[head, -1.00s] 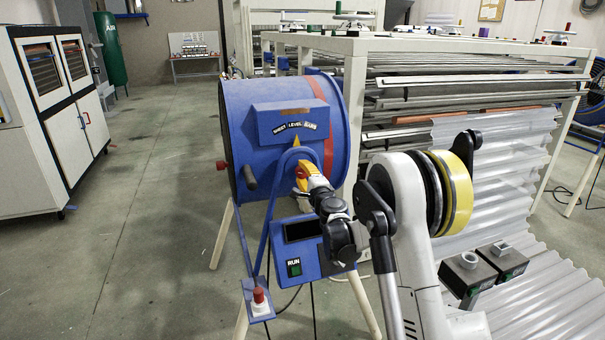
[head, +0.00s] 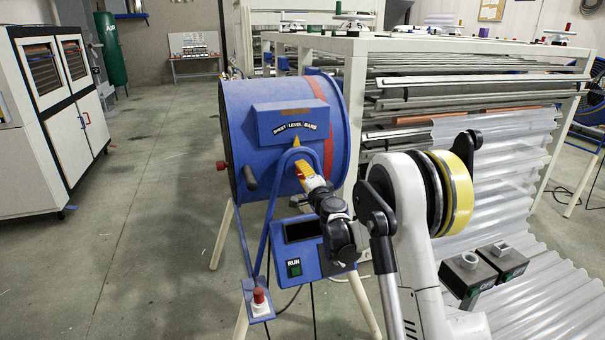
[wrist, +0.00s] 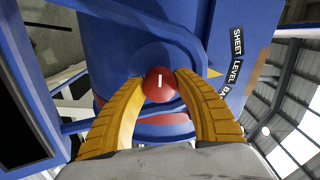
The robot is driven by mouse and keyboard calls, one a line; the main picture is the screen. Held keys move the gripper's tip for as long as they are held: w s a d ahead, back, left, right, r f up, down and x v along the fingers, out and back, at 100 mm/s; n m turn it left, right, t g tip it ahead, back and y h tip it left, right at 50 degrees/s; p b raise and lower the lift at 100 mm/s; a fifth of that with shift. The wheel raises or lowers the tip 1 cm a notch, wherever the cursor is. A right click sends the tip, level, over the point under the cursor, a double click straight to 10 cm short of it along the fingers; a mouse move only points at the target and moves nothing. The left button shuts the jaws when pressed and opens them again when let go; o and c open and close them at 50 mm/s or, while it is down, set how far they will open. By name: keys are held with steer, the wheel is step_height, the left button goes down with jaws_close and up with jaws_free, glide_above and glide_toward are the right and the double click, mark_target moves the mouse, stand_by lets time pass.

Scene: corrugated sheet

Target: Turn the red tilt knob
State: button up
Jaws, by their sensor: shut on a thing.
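The red tilt knob (wrist: 159,84), round with a short white mark on its face, sits between the two yellow fingers of my gripper (wrist: 158,80) in the wrist view. A fingertip touches it on each side, so my gripper is shut on it. The white mark stands nearly upright in that view. In the head view my gripper (head: 309,176) reaches the front of the blue drum (head: 265,105), under a label reading SHEET LEVEL BARS (head: 295,128). There the fingers hide most of the knob. A yellow pointer (wrist: 214,73) shows beside the label in the wrist view.
A blue control panel with a green RUN button (head: 295,268) hangs below the drum. A red push button (head: 258,296) on a blue bracket stands lower left. A dark handle (head: 250,177) sticks out left of my gripper. A white-framed rack (head: 450,46) stands right. The left floor is clear.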

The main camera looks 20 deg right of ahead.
steer(key=shift+d, duration=0.1)
steer(key=o, duration=1.2)
steer(key=shift+s, duration=0.1)
steer(key=s, duration=1.1)
steer(key=shift+s+d, duration=0.3)
steer(key=shift+s, duration=0.1)
steer(key=shift+r, duration=0.1)
